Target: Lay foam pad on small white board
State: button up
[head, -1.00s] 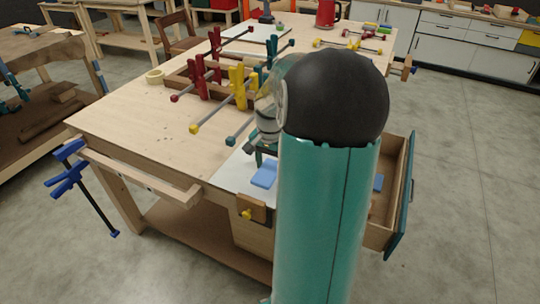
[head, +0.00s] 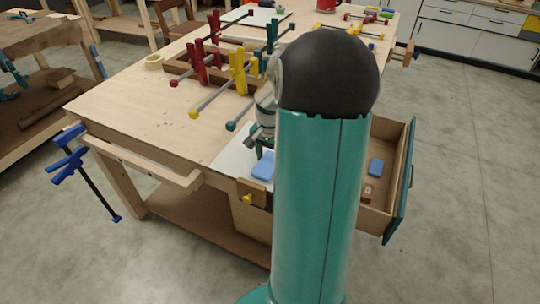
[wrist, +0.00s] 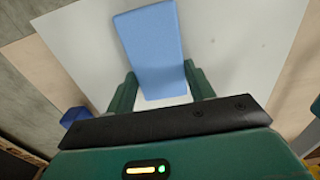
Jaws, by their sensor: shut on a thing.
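The blue foam pad (wrist: 152,42) is between the two fingers of my gripper (wrist: 160,85) in the wrist view, and my gripper is shut on it. The pad also shows in the head view (head: 263,166), at the near edge of the workbench. The small white board (wrist: 240,45) lies flat beneath the pad, and it shows in the head view (head: 229,158) partly hidden behind my arm. I cannot tell whether the pad touches the board or is just above it.
An open drawer (head: 383,210) at the bench's right side holds a second blue block (head: 376,167). Several red, yellow and teal clamps (head: 238,72) stand farther back around a wooden frame. The bench's left front (head: 150,115) is clear.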

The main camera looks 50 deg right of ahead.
aim_at(270, 160)
jog(key=shift+f, duration=0.1)
jog(key=o, duration=1)
jog(key=shift+o, duration=0.2)
notch_tip(270, 160, up, 14)
jog(key=shift+f, duration=0.1)
